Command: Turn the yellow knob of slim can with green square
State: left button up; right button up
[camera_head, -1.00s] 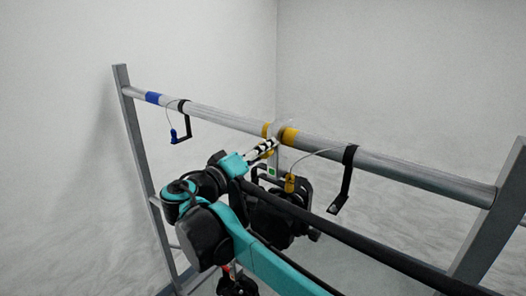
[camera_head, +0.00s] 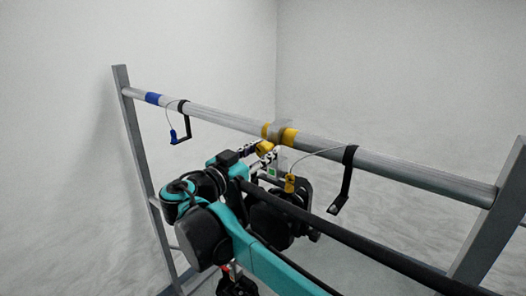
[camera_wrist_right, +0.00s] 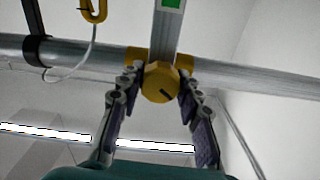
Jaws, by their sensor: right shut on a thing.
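The yellow knob (camera_wrist_right: 160,82) sits on a clamp around the silver pipe, and it also shows in the head view (camera_head: 265,147). My right gripper (camera_wrist_right: 160,90) is shut on it, one finger on each side; in the head view the gripper (camera_head: 262,152) reaches it from the lower left. The knob's face has a dark slot that is tilted. The green square (camera_head: 272,171) is on a grey bar below the clamp, and part of it shows in the wrist view (camera_wrist_right: 171,3). My left gripper is not in view.
The silver pipe (camera_head: 400,172) runs between two grey posts. A yellow clip (camera_head: 290,183) hangs on a cable from a black strap (camera_head: 346,180) right of the clamp. A blue clip (camera_head: 174,136) hangs at the left. A dark thing with red (camera_head: 237,285) shows at the bottom edge.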

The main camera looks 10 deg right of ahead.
jog(key=m, duration=0.3)
jog(key=shift+f+m, duration=0.1)
jog(key=shift+m, duration=2)
jog(key=o, duration=1.2)
jog(key=shift+c, duration=0.2)
jog(key=v, duration=1.2)
